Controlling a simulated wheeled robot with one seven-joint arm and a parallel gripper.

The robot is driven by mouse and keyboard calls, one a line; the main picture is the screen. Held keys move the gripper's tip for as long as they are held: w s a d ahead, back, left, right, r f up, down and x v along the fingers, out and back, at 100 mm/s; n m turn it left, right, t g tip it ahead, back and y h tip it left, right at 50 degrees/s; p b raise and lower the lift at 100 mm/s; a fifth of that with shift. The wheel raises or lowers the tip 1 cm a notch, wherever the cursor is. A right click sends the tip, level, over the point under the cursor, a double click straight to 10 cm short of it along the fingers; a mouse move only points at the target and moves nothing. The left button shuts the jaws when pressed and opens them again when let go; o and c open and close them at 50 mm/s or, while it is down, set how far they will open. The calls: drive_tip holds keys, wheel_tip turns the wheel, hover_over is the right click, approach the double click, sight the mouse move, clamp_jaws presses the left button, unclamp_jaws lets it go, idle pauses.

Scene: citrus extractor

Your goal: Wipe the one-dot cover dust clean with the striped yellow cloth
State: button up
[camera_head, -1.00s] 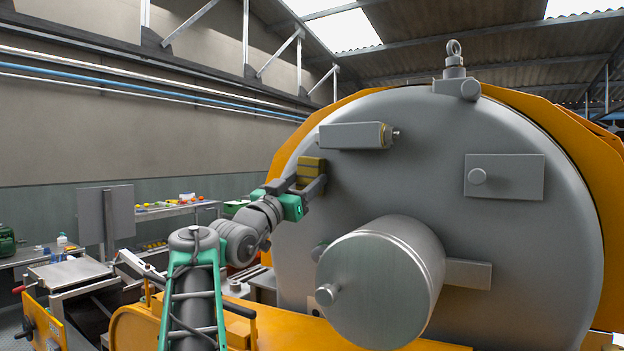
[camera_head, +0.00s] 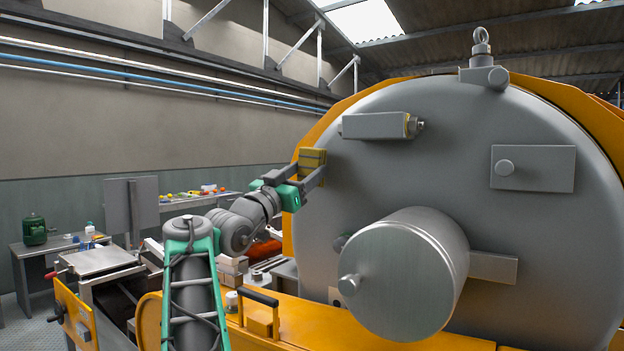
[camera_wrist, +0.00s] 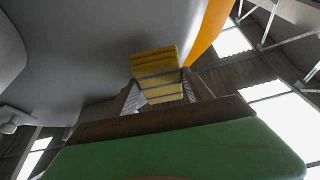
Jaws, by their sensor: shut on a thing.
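My gripper (camera_head: 308,180) is shut on the yellow cloth (camera_head: 312,158), which looks like a small block with dark stripes. The wrist view shows the cloth (camera_wrist: 157,72) between both fingers. In the head view it overlaps the left rim of the big grey drum end (camera_head: 440,160); I cannot tell if it touches. On this face are a box-shaped cover (camera_head: 375,126) at upper left, a flat plate with a knob (camera_head: 545,175) at upper right, and a plate (camera_head: 493,267) partly behind the cylinder. No dots or dust are legible, so I cannot tell which is the one-dot cover.
A large metal cylinder (camera_head: 405,275) juts from the drum face, low and right of my gripper. An orange housing (camera_head: 330,325) runs below. A bench with a green canister (camera_head: 35,230) stands at the far left. Open air lies left of the drum.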

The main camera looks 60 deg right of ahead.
drive_tip(key=shift+r+b+v, duration=0.2)
drive_tip(key=shift+b+v, duration=0.25)
drive_tip(key=shift+v, duration=0.5)
drive_tip(key=shift+a+r, duration=0.15)
drive_tip(key=shift+a, duration=0.35)
drive_tip(key=shift+a, duration=0.1)
drive_tip(key=a, duration=0.1)
drive_tip(key=a+b, duration=0.1)
drive_tip(key=shift+w+a+b, duration=0.25)
drive_tip(key=shift+a+b, duration=0.05)
drive_tip(key=shift+a, duration=0.1)
